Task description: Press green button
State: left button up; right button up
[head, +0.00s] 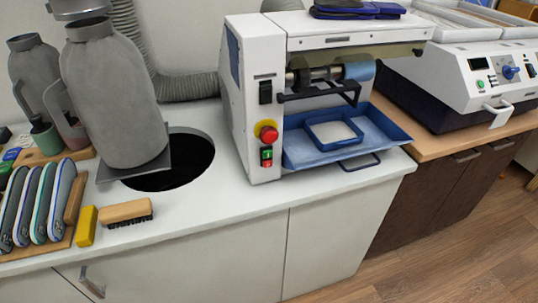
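A white machine (257,110) with a blue tray stands on the white counter in the middle of the head view. A small green button (266,153) is on its narrow front panel, below a red knob on a yellow collar (267,133) and just above a red button (267,163). A second white machine (487,75) at the right has a small round green button (480,84) to the left of its blue knob. Nothing covers either green button. Neither of my grippers is in view.
The blue tray (385,150) juts out over the counter beside the front panel. Grey bottles (115,95), a round dark hole (190,165), a brush (125,212), a yellow block (86,225) and several insoles (40,200) are at the left. Bare counter lies before the middle machine.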

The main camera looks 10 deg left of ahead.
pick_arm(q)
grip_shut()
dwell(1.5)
